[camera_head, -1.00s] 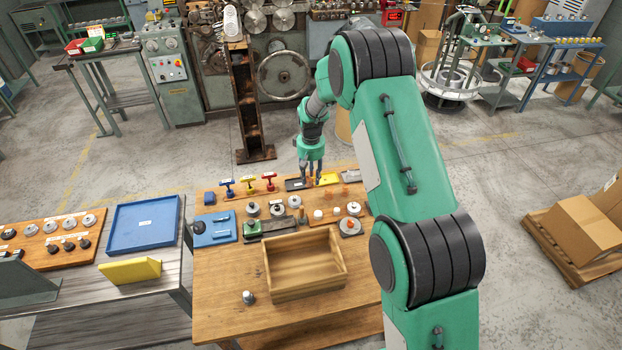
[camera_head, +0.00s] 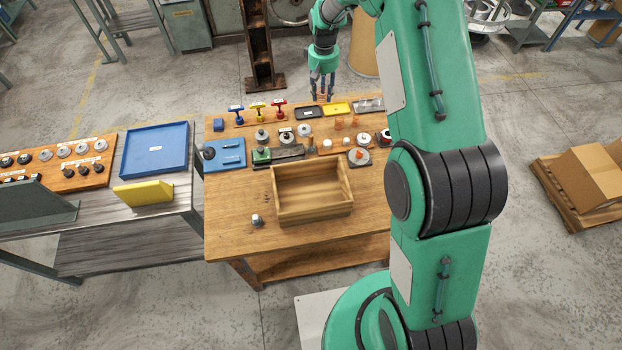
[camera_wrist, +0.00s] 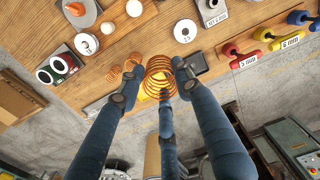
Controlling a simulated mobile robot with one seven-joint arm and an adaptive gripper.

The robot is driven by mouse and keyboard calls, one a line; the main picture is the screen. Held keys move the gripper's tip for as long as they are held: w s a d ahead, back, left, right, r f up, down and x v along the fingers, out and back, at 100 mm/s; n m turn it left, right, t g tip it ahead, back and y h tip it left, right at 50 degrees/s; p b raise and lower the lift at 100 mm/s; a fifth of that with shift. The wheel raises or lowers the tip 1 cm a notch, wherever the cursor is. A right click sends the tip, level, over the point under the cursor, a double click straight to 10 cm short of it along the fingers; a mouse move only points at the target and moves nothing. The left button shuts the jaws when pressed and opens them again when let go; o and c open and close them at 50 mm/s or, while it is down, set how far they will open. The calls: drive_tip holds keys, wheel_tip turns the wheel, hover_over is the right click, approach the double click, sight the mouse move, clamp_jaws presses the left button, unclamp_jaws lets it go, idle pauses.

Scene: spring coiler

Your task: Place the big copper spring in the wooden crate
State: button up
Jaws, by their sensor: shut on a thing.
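The big copper spring (camera_wrist: 160,78) is a wide coil in the wrist view, between the fingers of my gripper (camera_wrist: 156,85). My gripper is shut on it. In the head view my gripper (camera_head: 322,92) hangs fingers down at the table's back edge, by the small black and yellow trays, and the spring is mostly hidden by the fingers. The open wooden crate (camera_head: 316,214) stands on the table, nearer the front, below and well apart from my gripper. It looks empty.
Smaller copper springs (camera_wrist: 114,76) stand beside the held one in the wrist view. Between gripper and crate are several spools and fixtures (camera_head: 287,137). Blue, yellow and red handled tools (camera_head: 257,110) stand at back left. A metal piece (camera_head: 257,220) lies left of the crate.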

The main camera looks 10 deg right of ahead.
drive_tip(key=s+a, duration=0.3)
drive_tip(key=s, duration=0.4)
drive_tip(key=s+a, duration=0.4)
drive_tip(key=s, duration=0.3)
hover_over(311, 197)
drive_tip(key=shift+f, duration=2.25)
drive_tip(key=shift+f+b, duration=0.1)
drive_tip(key=shift+b, duration=0.2)
drive_tip(key=shift+f, duration=0.1)
drive_tip(key=shift+f, duration=2.85)
drive_tip(key=shift+f, duration=2.05)
drive_tip(key=shift+f, duration=0.15)
